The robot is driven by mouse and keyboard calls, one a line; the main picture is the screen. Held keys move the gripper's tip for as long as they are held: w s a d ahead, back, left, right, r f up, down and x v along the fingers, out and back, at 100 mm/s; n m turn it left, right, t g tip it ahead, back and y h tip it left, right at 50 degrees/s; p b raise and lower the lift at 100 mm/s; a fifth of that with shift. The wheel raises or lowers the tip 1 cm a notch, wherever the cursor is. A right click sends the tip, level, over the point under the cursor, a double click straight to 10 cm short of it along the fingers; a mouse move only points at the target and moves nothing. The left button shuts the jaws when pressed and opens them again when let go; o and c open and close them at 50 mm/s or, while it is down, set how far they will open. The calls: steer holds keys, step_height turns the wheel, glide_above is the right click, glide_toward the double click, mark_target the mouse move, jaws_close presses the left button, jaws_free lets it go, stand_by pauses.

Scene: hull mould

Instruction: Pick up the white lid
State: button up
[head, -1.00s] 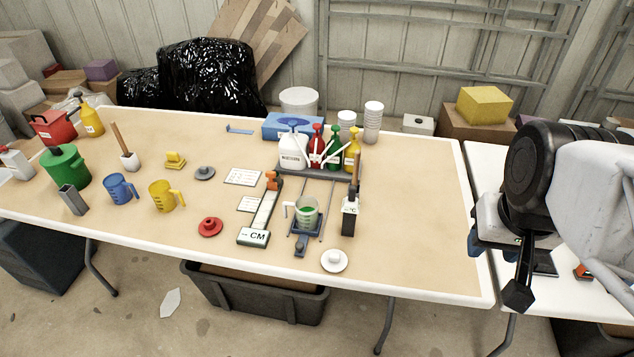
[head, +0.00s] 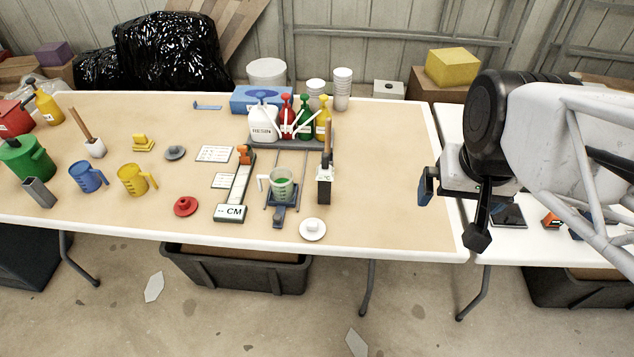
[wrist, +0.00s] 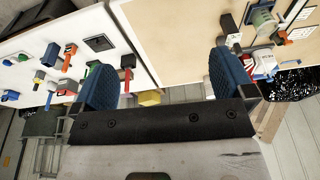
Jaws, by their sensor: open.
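The white lid (head: 312,229) is a round disc with a small knob. It lies flat near the front edge of the tan-topped table (head: 400,200), right of the scale and in front of the clear cup with green liquid (head: 281,186). My gripper (head: 450,212) is at the table's right end, above the gap between the two tables, well apart from the lid. In the wrist view my gripper (wrist: 170,82) shows two blue fingers spread wide with nothing between them. The white lid cannot be made out in the wrist view.
A red lid (head: 186,206) and a grey lid (head: 175,153) lie farther left. A black upright device (head: 324,185) and a rack of coloured bottles (head: 290,143) stand behind the white lid. The tabletop between the lid and my gripper is clear.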

steer(key=w+a+f+m, duration=0.5)
steer(key=w, duration=0.3)
steer(key=m+g, duration=0.3)
steer(key=m, duration=0.9)
glide_above(309, 223)
step_height(309, 223, down, 24)
steer(key=shift+d+r, duration=0.15)
steer(key=shift+f, duration=0.2)
steer(key=shift+f, duration=0.1)
steer(key=shift+f, duration=1.15)
